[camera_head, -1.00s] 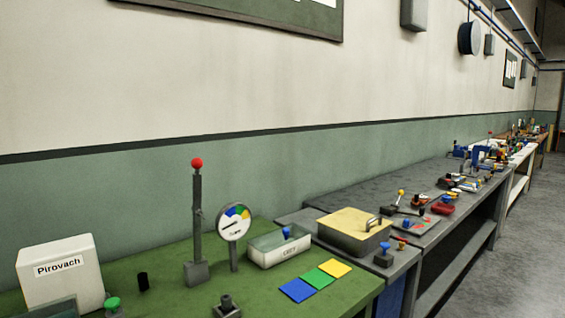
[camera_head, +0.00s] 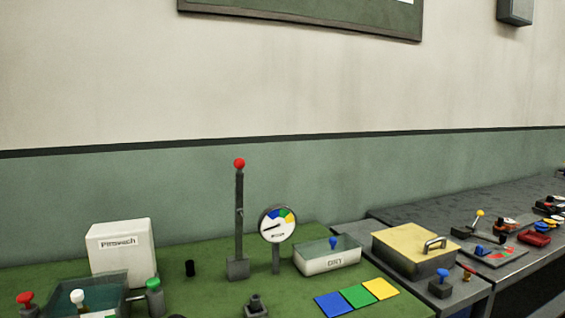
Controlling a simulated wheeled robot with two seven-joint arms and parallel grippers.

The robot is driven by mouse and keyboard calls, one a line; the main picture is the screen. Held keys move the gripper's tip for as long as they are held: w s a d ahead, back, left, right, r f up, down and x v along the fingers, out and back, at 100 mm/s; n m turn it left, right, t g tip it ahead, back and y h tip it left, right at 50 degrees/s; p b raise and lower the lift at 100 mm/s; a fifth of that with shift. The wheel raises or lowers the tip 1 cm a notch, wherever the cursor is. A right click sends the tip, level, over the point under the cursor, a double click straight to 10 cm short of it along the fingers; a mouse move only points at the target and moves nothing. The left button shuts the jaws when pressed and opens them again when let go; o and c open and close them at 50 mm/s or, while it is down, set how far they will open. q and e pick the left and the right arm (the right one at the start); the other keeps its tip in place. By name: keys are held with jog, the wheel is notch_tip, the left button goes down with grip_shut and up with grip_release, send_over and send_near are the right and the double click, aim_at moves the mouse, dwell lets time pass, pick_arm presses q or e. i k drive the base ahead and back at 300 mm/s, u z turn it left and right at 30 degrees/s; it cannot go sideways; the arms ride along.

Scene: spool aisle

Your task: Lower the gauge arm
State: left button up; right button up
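The gauge arm (camera_head: 239,215) looks to be the upright dark grey bar with a red ball (camera_head: 239,163) on top. It stands vertical on a grey block on the green bench top (camera_head: 200,284). A round dial gauge (camera_head: 278,223) with blue, green, yellow and white sectors stands on a short post just right of it. The dial's black needle points to the lower left. Neither of my grippers is in view, and nothing touches the bar.
At the left are a white box (camera_head: 122,249) and a glassy tray (camera_head: 93,291). A small dark fixture (camera_head: 256,306) sits at the front.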

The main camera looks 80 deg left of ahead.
aim_at(239, 164)
jog(key=i, duration=1.25)
jog(key=u, duration=2.35)
